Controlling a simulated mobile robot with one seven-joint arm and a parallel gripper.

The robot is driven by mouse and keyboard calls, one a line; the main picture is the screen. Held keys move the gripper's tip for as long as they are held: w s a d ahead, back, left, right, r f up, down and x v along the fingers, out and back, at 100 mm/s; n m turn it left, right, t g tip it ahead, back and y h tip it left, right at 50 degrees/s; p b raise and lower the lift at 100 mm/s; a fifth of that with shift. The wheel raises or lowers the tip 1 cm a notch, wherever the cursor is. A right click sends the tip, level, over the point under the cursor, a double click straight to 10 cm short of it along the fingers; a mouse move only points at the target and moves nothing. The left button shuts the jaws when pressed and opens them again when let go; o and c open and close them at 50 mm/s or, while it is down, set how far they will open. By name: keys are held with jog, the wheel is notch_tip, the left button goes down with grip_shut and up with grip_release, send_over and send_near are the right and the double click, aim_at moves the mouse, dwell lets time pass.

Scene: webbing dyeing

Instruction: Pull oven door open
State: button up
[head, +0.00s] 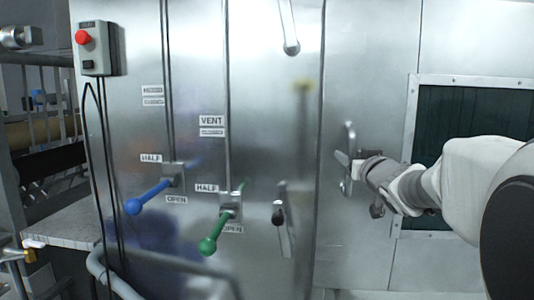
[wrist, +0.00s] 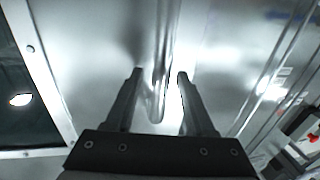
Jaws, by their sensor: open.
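The oven door (head: 371,60) is a brushed steel panel right of a vertical seam, with a dark framed window (head: 470,125). Its upright metal bar handle (head: 350,136) stands near the door's left edge. The door looks closed. My gripper (head: 341,160) is at the handle, reaching in from the right. In the wrist view my gripper (wrist: 160,75) is open, with one finger on each side of the handle bar (wrist: 159,60). The bar's rounded end shows between the fingers, with gaps seen on both sides. In the head view my gripper covers part of the handle.
Left of the door, the steel front carries a blue lever (head: 150,196), a green lever (head: 220,230) and a dark-knobbed latch (head: 281,215). A control box (head: 97,48) with a red button hangs at upper left. A grey pipe rail (head: 150,262) runs low in front.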

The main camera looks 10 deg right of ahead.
jog(key=shift+w, duration=0.1)
jog(key=shift+c, duration=0.2)
grip_shut()
dwell(1.3)
